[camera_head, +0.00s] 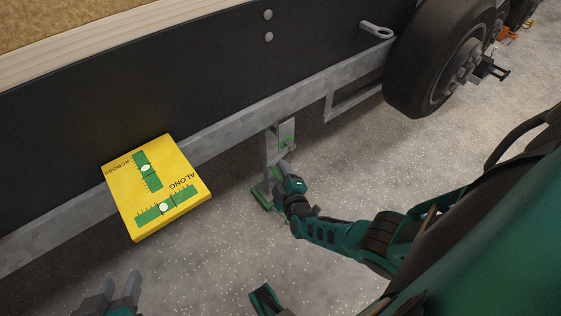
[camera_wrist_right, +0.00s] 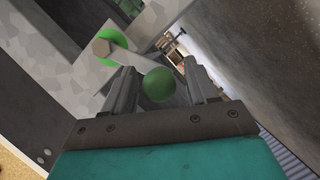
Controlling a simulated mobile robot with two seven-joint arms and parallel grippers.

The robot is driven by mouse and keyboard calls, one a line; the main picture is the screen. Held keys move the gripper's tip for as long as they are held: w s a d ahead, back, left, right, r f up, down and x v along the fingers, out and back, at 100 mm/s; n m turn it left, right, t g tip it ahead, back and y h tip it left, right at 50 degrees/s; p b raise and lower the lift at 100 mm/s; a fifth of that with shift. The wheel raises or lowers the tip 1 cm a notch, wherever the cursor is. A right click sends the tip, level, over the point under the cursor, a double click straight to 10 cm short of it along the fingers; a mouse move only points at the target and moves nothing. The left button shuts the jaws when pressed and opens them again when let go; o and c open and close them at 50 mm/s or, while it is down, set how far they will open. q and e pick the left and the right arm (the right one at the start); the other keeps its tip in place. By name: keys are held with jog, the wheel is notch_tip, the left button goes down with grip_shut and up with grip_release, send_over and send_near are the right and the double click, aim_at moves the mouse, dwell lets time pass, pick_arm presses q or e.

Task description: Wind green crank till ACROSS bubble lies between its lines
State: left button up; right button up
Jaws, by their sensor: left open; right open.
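A yellow level box (camera_head: 118,187) is on the trailer's side rail, with green ACROSS and ALONG vials. The white ACROSS bubble (camera_head: 145,168) looks slightly off the vial's middle, toward its upper end; its lines are too small to judge. The green crank (camera_head: 287,141) is on the jack leg. In the right wrist view its green hub and light arm lead to a round green knob (camera_wrist_right: 159,86). My right gripper (camera_wrist_right: 160,68) is open, with the knob between its fingers; contact cannot be told. My left gripper (camera_head: 119,287) is open and empty below the level box.
The jack leg (camera_head: 271,150) stands on a green foot under the grey rail (camera_head: 228,132). A trailer wheel (camera_head: 436,62) is at upper right, with a metal loop (camera_head: 376,29) beside it. Bare speckled ground lies below the rail.

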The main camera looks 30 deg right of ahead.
jog(key=shift+c, duration=0.5)
grip_shut()
